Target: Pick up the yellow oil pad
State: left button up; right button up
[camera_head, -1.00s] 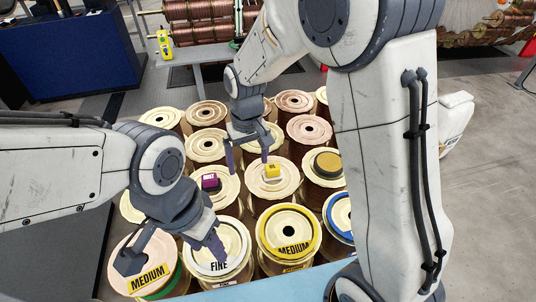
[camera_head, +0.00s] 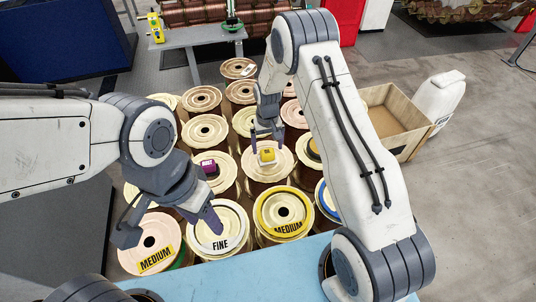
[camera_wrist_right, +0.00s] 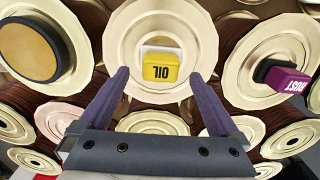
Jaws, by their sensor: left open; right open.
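The yellow oil pad (camera_head: 267,155) is a small block with a white part, resting on a cream spool top in the middle of the spools. In the right wrist view the pad (camera_wrist_right: 160,70) shows "OIL" upside down, centred between the fingers. My right gripper (camera_head: 267,136) is open and empty, just behind the pad in the head view. In the wrist view the purple fingers (camera_wrist_right: 158,77) stand on either side of the pad, apart from it. My left gripper (camera_head: 172,228) is open and empty over the front-left spools, near the "FINE" spool (camera_head: 233,228).
A purple pad (camera_head: 209,166) sits on the neighbouring spool and shows in the wrist view (camera_wrist_right: 283,80). A round tan-topped pad (camera_wrist_right: 30,52) is on the other side. Spools stand closely packed. An open wooden box (camera_head: 392,123) is at right; a blue surface (camera_head: 250,275) lies in front.

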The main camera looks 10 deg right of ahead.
aim_at(267, 151)
notch_tip(267, 151, down, 3)
jog(key=shift+f+p, duration=0.1)
jog(key=shift+p, duration=0.55)
jog(key=shift+f, duration=0.35)
jog(key=c, duration=1.5)
jog(key=shift+r, duration=0.1)
jog(key=shift+r+b, duration=0.35)
jog(key=shift+r, duration=0.1)
notch_tip(267, 151, up, 2)
jog(key=shift+w+r+b, duration=0.1)
jog(key=shift+r+b, duration=0.15)
jog(key=shift+b, duration=0.45)
jog(key=s+d+r+b, duration=0.1)
jog(key=s+d+r, duration=0.1)
jog(key=s, duration=0.3)
jog(key=s+d+r+b, duration=0.2)
jog(key=s+d+r, duration=0.1)
jog(key=s+r, duration=0.2)
jog(key=shift+s+d+r, duration=0.25)
